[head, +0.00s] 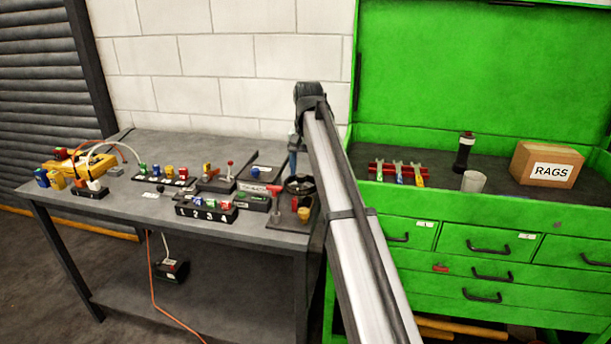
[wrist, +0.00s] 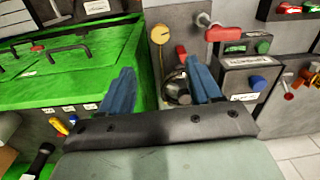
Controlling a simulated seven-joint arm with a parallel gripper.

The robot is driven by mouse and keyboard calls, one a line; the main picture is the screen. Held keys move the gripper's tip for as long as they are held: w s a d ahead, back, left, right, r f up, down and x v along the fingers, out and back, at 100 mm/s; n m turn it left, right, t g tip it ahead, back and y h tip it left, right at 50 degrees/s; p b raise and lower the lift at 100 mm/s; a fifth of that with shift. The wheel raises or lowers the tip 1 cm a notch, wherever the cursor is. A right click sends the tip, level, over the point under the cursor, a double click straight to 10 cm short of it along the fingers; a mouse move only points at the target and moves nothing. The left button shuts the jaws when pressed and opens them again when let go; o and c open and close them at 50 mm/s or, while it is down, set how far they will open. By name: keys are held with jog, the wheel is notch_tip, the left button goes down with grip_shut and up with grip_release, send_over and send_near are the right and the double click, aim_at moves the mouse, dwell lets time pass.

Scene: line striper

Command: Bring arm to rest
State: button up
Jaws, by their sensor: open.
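My arm reaches up from the bottom of the head view to a bend in front of the white block wall, at the gap between the grey workbench (head: 200,145) and the green tool chest (head: 480,205). My gripper (wrist: 162,85) shows in the wrist view with two blue fingers spread apart and nothing held between them. In the head view the gripper is mostly hidden behind my arm, with a bit of blue showing above the bench end.
The bench holds a numbered black block (head: 206,211), a black handwheel (head: 299,185), a red-knobbed lever (head: 229,168) and a yellow device (head: 75,165). The chest top bears a cardboard RAGS box (head: 545,165), a black flashlight (head: 463,152), a grey cup (head: 473,181) and a red wrench rack (head: 377,171).

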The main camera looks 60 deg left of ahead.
dwell(0.6)
